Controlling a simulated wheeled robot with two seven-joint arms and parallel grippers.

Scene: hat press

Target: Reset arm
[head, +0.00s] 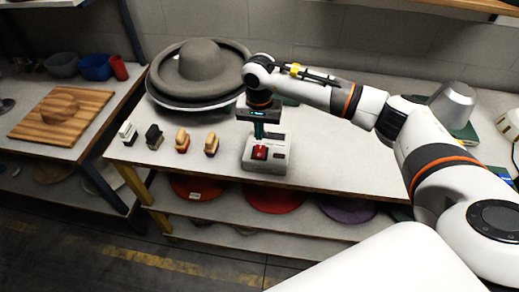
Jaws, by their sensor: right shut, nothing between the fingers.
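My right arm comes in from the right over the table. My right gripper (260,132) points down, shut and empty, just above a small grey and white device (279,160) with a red part (260,153) on its front. I cannot tell whether the fingertips touch the device. My left gripper is not in view.
Several small brushes (182,141) stand to the left. A metal cone-like object (452,103) stands at the right. A shelf below holds coloured hats (273,198). A side table holds a wooden board (88,108) and bowls (96,67).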

